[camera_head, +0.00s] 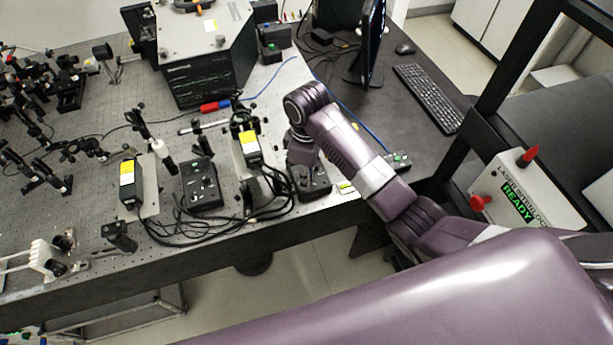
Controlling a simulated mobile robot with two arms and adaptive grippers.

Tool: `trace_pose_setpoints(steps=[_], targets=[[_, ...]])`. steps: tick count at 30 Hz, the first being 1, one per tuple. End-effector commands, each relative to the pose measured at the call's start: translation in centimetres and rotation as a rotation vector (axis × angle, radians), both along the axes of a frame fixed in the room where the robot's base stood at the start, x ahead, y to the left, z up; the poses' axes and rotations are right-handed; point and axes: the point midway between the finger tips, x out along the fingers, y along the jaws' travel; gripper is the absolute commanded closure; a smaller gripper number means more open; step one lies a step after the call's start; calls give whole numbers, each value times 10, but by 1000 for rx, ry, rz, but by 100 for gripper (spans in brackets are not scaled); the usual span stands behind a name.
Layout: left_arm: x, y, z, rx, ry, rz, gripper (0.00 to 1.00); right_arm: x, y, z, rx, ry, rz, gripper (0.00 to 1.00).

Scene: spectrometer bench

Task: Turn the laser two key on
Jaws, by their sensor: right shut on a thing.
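My right arm reaches in from the right, and its gripper (301,166) points down at a black control box (316,187) near the front edge of the bench. The fingers are small and dark here and partly hidden by my wrist. The gripper is shut at the top of this box, on what seems to be its key; the key itself is hidden, and so is its angle. A second black control box (201,187) with small knobs stands to the left, apart from the gripper. My left gripper is not in view.
Black laser heads with yellow labels (127,180) and loose black cables (185,236) lie around the boxes. A monitor (371,40) and keyboard (428,97) are behind my arm. A white interlock box (519,197) reading READY is at right.

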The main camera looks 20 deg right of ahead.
Motion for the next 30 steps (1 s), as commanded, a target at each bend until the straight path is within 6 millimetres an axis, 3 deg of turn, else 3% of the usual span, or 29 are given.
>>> trace_pose_setpoints(steps=[18,30], targets=[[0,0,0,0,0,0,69,0,0,1,0,-1,-584,100],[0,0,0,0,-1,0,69,1,0,1,1,-2,-874,100]])
